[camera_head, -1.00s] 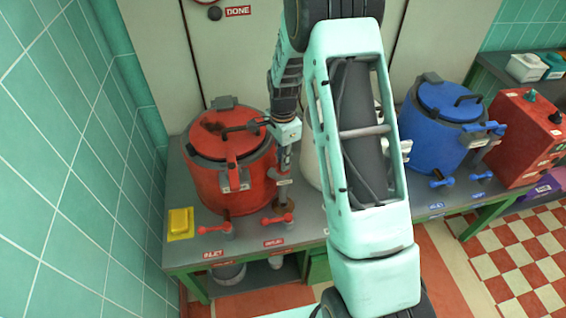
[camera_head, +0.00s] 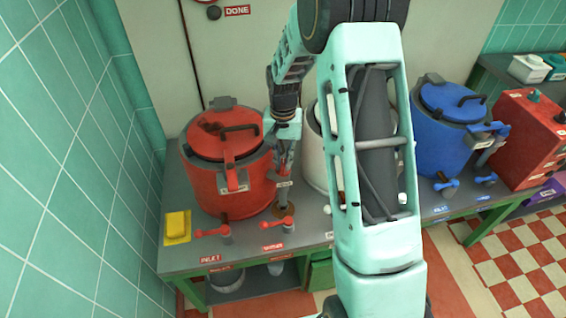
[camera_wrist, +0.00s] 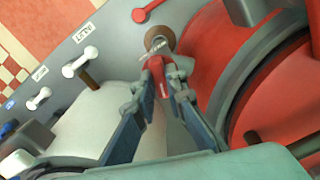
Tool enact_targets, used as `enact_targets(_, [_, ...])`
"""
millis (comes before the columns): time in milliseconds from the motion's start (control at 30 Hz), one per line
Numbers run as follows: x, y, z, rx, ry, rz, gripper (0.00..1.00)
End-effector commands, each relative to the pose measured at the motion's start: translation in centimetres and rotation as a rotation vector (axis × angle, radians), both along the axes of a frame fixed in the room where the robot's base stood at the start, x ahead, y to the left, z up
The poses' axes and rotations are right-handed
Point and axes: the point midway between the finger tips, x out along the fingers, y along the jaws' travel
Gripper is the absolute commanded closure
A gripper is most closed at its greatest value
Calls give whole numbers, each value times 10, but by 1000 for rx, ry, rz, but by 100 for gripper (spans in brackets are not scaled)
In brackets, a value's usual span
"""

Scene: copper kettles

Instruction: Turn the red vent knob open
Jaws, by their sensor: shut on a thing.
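The red kettle (camera_head: 222,185) stands on the grey bench at the left; in the wrist view its red side (camera_wrist: 225,45) fills the right. My gripper (camera_wrist: 157,72) is beside it, above a thin upright pipe (camera_head: 283,182). Its fingers are shut on a small red piece, which looks like the red vent knob (camera_wrist: 155,64). A label and a round copper-coloured base (camera_wrist: 160,40) show just beyond it. In the head view my gripper (camera_head: 283,150) hides most of the knob, so its angle cannot be told there.
Red valve handles (camera_head: 213,232) stand at the bench front, near a yellow block (camera_head: 178,225). A white kettle (camera_head: 318,150) is close on the right, partly behind my arm. A blue kettle (camera_head: 445,125) and a red box (camera_head: 525,140) stand farther right. A tiled wall bounds the left.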

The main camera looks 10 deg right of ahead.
Motion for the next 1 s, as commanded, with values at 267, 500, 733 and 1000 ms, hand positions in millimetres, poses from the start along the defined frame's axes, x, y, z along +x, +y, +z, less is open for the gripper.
enact_targets(267, [1,0,0,0,-2,197,100])
enact_targets(500, [1,0,1,-1,-2,299,100])
enact_targets(733, [1,0,1,0,-2,338,100])
enact_targets(1000, [1,0,1,0,-2,343,100])
